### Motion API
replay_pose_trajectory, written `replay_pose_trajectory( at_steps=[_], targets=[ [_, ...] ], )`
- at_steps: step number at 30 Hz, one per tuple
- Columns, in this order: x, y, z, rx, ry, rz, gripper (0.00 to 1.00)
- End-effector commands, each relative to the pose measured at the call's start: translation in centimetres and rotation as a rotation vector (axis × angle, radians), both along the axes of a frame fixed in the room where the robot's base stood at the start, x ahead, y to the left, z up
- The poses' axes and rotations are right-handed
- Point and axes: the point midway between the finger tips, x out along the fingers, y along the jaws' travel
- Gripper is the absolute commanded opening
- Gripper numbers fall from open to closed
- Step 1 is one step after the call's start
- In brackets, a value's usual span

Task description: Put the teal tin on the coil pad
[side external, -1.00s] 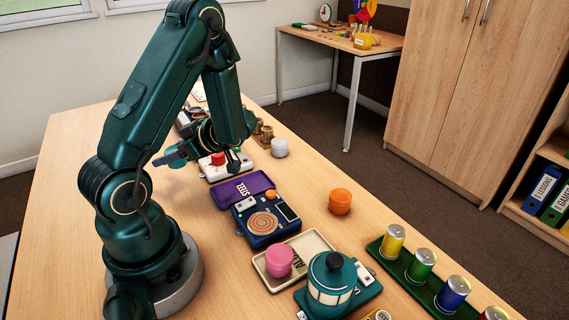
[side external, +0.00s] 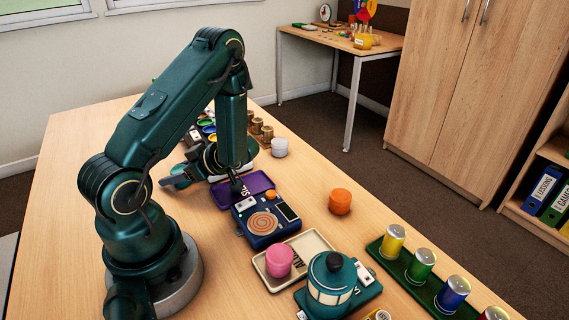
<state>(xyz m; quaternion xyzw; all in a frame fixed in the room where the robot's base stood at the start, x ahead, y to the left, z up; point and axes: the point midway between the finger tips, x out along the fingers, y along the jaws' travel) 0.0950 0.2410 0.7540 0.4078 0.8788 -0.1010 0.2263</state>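The coil pad (side external: 262,224), an orange spiral on a dark blue box, lies bare near the middle of the table. I see no plain teal tin for certain. A round teal lidded vessel with cream panels (side external: 331,288) stands at the front on a teal base; I cannot tell whether it is the tin. My gripper (side external: 238,186) points down just behind the coil pad, over the purple tray. Its fingers are small and dark and partly hidden by my wrist, so their opening and any held thing cannot be made out.
A purple tray (side external: 259,181) adjoins the pad's box at the back. A cream tray (side external: 318,241) with a pink tin (side external: 279,260) stands in front. An orange tin (side external: 340,201) stands to the right. A green rack (side external: 403,276) holds several cans. A white tin (side external: 279,147) stands behind.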

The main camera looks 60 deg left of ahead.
Motion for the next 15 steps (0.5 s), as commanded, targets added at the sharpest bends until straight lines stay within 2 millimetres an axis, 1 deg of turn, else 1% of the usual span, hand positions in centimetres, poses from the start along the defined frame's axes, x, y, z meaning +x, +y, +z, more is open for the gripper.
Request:
replay_pose_trajectory(
  at_steps=[1, 2, 11, 15],
  targets=[
    [0.00, 0.00, 0.01, -0.001, -0.001, 0.000, 0.79],
    [0.00, 0.00, 0.01, -0.001, -0.001, 0.000, 0.86],
    [0.00, 0.00, 0.07, 0.000, -0.001, 0.000, 0.86],
    [0.27, -0.18, 0.54, 0.003, -0.003, -0.001, 0.86]
  ],
)
